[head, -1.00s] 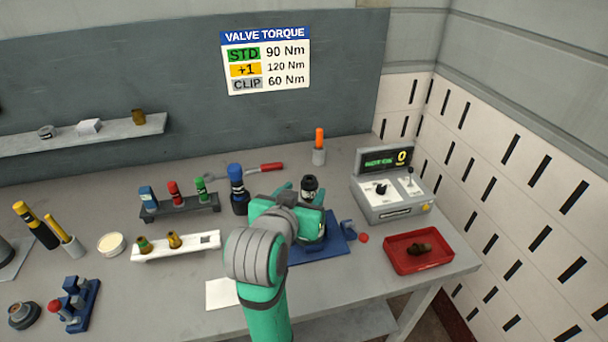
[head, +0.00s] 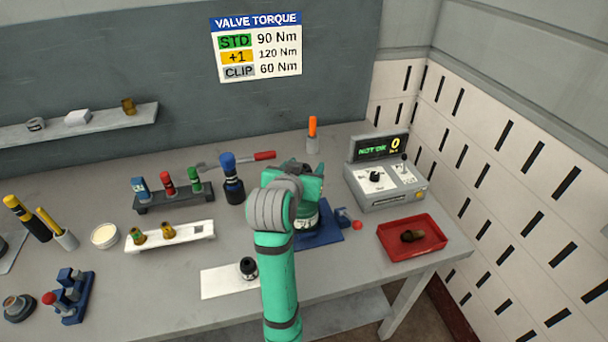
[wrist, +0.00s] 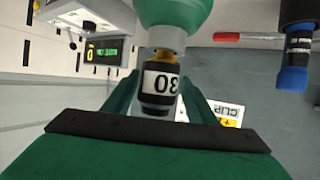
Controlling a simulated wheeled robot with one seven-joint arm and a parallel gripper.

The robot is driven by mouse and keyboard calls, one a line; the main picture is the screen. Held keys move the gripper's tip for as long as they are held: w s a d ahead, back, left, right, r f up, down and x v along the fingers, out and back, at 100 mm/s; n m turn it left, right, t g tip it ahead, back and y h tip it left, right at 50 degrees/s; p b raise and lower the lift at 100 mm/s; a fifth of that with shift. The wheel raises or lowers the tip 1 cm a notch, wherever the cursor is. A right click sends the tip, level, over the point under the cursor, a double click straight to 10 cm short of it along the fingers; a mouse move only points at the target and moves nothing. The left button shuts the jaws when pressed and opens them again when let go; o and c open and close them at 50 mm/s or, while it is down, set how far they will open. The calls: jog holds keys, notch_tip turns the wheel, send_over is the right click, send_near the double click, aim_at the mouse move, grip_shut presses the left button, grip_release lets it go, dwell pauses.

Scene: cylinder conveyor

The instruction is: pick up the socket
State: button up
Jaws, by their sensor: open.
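In the wrist view, where the scene is upside down, a black and white socket (wrist: 158,84) marked "30" stands between my gripper's fingers (wrist: 160,100). The fingers are open on either side of it; whether either touches it is unclear. The socket is in line with a brass valve (wrist: 164,50) on a green cylinder (wrist: 176,12). In the head view, the green cylinder (head: 308,216) stands on a blue base (head: 325,236). There my gripper (head: 303,167) hides the socket and valve.
A black round piece (head: 248,268) sits on a white sheet (head: 218,284) left of my arm. A blue-topped tool (head: 232,180) stands close left of my gripper. A control box (head: 386,184) and red tray (head: 385,241) are at right. Racks (head: 172,198) stand at left.

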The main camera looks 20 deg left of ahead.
jog(key=shift+w+d, duration=0.15)
jog(key=c, duration=1.2)
